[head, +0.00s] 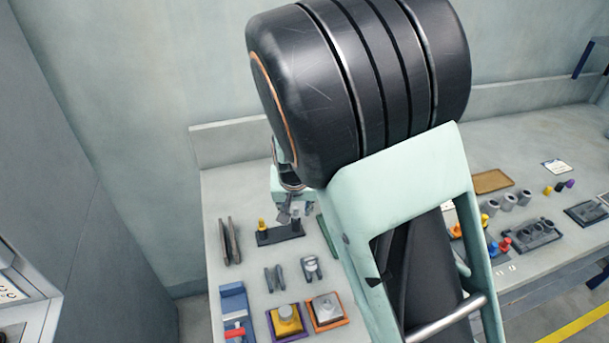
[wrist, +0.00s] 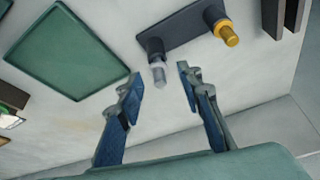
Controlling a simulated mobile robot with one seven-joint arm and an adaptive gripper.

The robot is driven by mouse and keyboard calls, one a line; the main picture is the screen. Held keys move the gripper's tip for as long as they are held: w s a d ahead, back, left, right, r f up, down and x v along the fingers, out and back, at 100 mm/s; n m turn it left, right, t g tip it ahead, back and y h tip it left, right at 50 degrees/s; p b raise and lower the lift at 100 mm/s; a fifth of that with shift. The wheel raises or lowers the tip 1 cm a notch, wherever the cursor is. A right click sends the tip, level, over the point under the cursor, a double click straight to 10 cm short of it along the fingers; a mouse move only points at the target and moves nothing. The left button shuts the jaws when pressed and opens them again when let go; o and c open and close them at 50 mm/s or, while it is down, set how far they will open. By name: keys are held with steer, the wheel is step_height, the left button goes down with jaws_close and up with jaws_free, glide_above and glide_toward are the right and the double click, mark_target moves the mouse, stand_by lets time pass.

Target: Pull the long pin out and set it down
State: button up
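A dark rack (head: 278,237) stands on the bench, with a yellow pin (head: 262,226) at its left end and a grey pin at its right end. In the wrist view, the rack (wrist: 183,27) holds the grey pin (wrist: 159,76) and the yellow pin (wrist: 229,36) in two dark sockets. I cannot tell for certain which pin is longer. My gripper (wrist: 160,73) is open, its blue fingers on either side of the grey pin's end, with a gap visible on both sides. In the head view, my gripper (head: 291,212) is small and partly hidden by my arm.
A green tray (wrist: 65,52) lies beside the rack, its middle empty. Dark upright plates (head: 230,241) stand left of the rack. Small grey parts (head: 311,267), a yellow block (head: 286,320) and a blue holder (head: 233,305) are nearer. My arm hides the bench's middle.

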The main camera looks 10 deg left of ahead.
steer(key=shift+x, duration=0.85)
steer(key=shift+c, duration=0.2)
jaws_close()
steer(key=c, duration=0.5)
jaws_free()
jaws_close()
steer(key=shift+r+n+g+y+b, duration=0.15)
steer(key=shift+n+y+b, duration=0.2)
steer(key=shift+n+b, duration=0.8)
steer(key=shift+r+n+g+y+b, duration=0.15)
steer(key=shift+n+y+b, duration=0.3)
steer(key=shift+b, duration=1.15)
steer(key=shift+r, duration=0.2)
steer(key=shift+r+p, duration=1.15)
steer(key=shift+r, duration=0.4)
